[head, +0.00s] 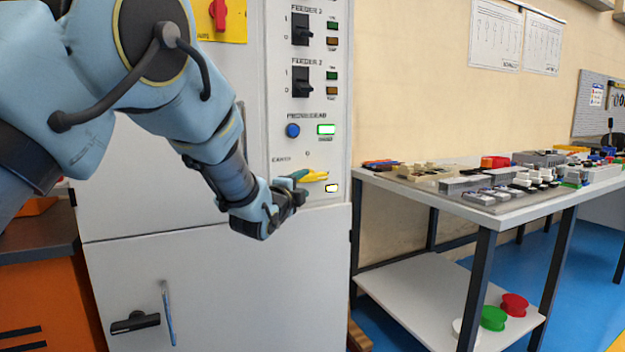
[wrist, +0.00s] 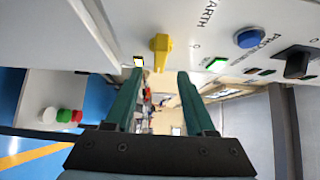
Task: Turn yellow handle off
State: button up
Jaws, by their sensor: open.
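The yellow handle (head: 315,176) sticks out of the grey cabinet panel, right of the EARTH label, and looks roughly horizontal in the head view. In the wrist view the handle (wrist: 160,45) stands just beyond the fingertips, in line with the gap between them. My gripper (head: 299,179) is at the panel, close beside the handle and partly covering it in the head view. Its two green fingers (wrist: 159,76) are open with nothing between them. Contact with the handle cannot be told.
A lit indicator (head: 331,188) sits below right of the handle. Above are a blue button (head: 292,130), a lit green display (head: 326,129) and black feeder switches (head: 301,82). A table (head: 500,218) with parts stands at the right. A lower cabinet door has a black handle (head: 134,322).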

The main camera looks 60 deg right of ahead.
aim_at(311, 179)
jog(key=d, duration=0.3)
jog(key=w+d, duration=0.1)
jog(key=d, duration=0.2)
jog(key=shift+w+d, duration=0.15)
jog(key=shift+d, duration=0.05)
jog(key=shift+c, duration=0.3)
grip_shut()
